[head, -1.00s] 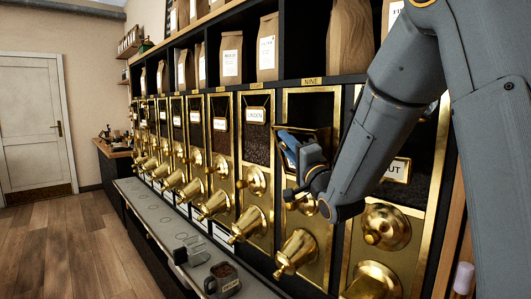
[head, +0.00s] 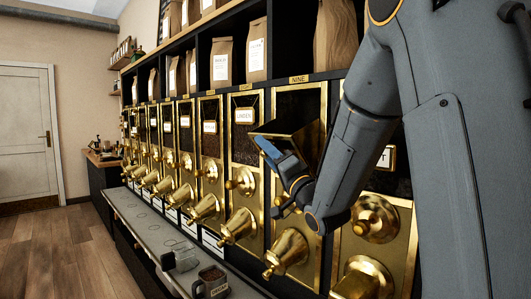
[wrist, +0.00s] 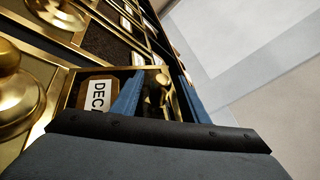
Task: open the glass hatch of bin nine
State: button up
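Bin nine carries a NINE plate (head: 299,79) above its opening. Its gold-framed glass hatch (head: 306,137) is tilted out from the bin front, its top edge away from the opening, and the dark upper opening shows behind it. My gripper (head: 266,150) is at the hatch's outer edge, partly hidden by my wrist. In the wrist view, the blue fingers (wrist: 158,90) stand on either side of a small gold knob (wrist: 161,86), close around it. The hatch's label (wrist: 98,95), reading "DECA" in part, is beside them.
Neighbouring bins with brass dispensers line the wall, including the LINDEN bin (head: 244,120) to the left. A brass dispenser (head: 287,252) juts out below the hatch. A grey ledge (head: 150,228) carries a dark scoop or cup (head: 211,281). Floor at left is free.

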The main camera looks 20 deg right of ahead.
jog(key=b+v, duration=0.1)
jog(key=v, duration=0.6)
jog(key=shift+s+f, duration=0.2)
jog(key=shift+s, duration=0.15)
jog(key=shift+d, duration=0.1)
